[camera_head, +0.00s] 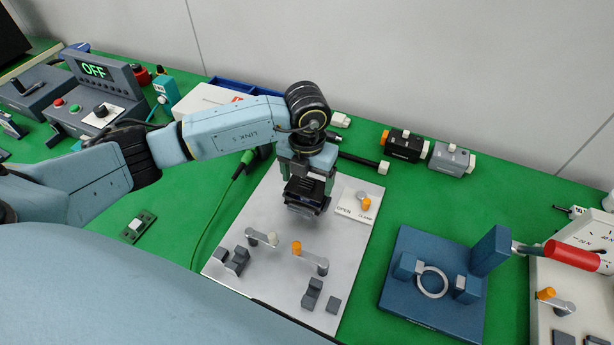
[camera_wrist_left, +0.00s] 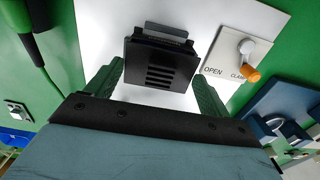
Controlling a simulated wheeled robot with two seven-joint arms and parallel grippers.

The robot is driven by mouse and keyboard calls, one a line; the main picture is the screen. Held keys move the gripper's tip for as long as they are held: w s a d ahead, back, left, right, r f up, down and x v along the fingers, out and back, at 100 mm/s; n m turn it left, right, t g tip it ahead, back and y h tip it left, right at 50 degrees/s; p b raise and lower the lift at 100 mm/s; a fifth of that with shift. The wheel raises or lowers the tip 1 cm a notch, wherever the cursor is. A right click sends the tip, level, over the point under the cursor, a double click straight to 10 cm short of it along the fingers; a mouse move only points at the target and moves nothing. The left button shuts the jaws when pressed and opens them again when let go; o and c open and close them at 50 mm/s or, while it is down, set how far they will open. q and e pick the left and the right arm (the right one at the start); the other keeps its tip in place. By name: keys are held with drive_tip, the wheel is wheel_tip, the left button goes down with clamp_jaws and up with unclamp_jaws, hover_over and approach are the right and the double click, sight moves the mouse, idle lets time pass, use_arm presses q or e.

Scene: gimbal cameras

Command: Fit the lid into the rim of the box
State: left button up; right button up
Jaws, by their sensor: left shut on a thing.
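My left gripper (camera_head: 308,178) points down over the pale plate (camera_head: 265,220). In the left wrist view its two green fingers (camera_wrist_left: 157,92) stand on either side of a dark slotted piece, which looks like the lid (camera_wrist_left: 158,66). The gripper is shut on it. In the head view the lid (camera_head: 306,190) shows as a dark block under the gripper. A grey edge (camera_wrist_left: 168,32) shows just beyond the lid, possibly the box; it is mostly hidden. I cannot tell whether the lid sits in the rim or above it. My right gripper is not in view.
An OPEN/CLAMP switch with an orange-tipped lever (camera_head: 365,204) is right of the gripper. Two more levers (camera_head: 262,237) (camera_head: 310,258) and dark blocks (camera_head: 311,293) stand at the plate's front. A blue fixture (camera_head: 435,290) is at right. A green cable (camera_head: 215,215) runs along the left.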

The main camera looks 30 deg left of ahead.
sight(307, 182)
use_arm(q)
drive_tip(key=shift+f+b, duration=0.65)
drive_tip(key=shift+f, duration=0.25)
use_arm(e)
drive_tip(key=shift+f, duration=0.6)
use_arm(q)
drive_tip(key=o, duration=0.9)
wheel_tip(307, 182, up, 7)
drive_tip(key=shift+r+p, duration=0.15)
drive_tip(key=shift+p, duration=0.35)
wheel_tip(307, 182, up, 6)
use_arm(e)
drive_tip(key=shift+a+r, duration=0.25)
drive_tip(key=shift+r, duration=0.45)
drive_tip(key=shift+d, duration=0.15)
